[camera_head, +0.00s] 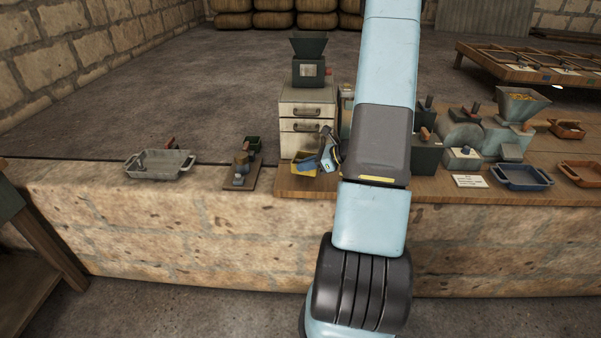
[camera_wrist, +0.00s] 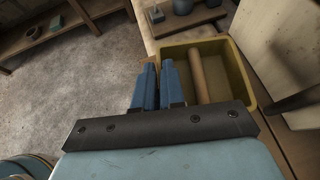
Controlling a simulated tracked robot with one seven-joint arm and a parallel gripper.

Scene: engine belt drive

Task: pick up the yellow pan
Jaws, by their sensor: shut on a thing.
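The yellow pan (camera_head: 303,164) is at the front edge of the wooden board, before the white drawer cabinet, partly covered by my gripper in the head view. In the wrist view the yellow pan (camera_wrist: 240,72) is an open rectangular box with a brown rod lying in it. My gripper (camera_head: 322,160) comes down at the pan's right side in the head view. In the wrist view the blue fingers of my gripper (camera_wrist: 159,70) are close together at the pan's left wall, shut on it. The exact contact is partly hidden. I cannot tell whether the pan is clear of the board.
The drawer cabinet (camera_head: 307,112) stands close behind the pan. A grey tray (camera_head: 158,165) and a small device (camera_head: 242,168) are to the left. A blue tray (camera_head: 522,178), a sign (camera_head: 470,182) and a hopper machine (camera_head: 522,103) are to the right. Stone wall lies between grey tray and device.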

